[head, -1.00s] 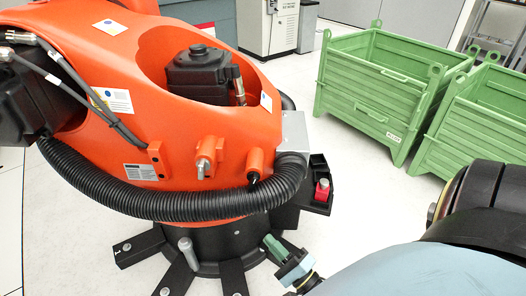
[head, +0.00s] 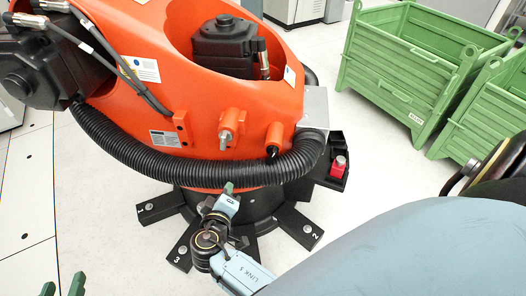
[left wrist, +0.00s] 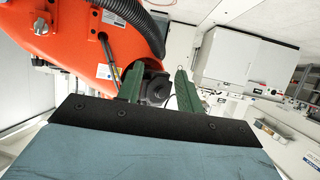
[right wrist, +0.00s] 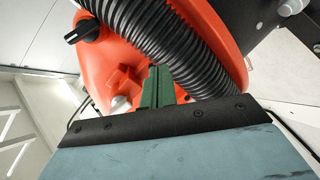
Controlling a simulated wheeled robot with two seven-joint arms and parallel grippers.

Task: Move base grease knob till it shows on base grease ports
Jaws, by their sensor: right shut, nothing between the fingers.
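I cannot tell for sure which part is the base grease knob. A black knob (right wrist: 84,31) on an orange boss shows in the right wrist view; a black-tipped orange boss (head: 274,138) shows in the head view. Left of it is an orange boss with a metal fitting (head: 228,128), possibly one of the base grease ports; it also shows in the right wrist view (right wrist: 120,103). My right gripper (head: 228,187) is shut and empty, low in front of the hose; its fingers are together in its wrist view (right wrist: 157,87). My left gripper (head: 62,285) is open and empty at the lower left; its fingers stand apart (left wrist: 159,92).
A thick black ribbed hose (head: 190,172) curves across the orange machine's front, close to my right gripper. Black base feet (head: 298,226) spread on the floor. Green crates (head: 410,72) stand at the right. The floor at the left (head: 95,225) is clear.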

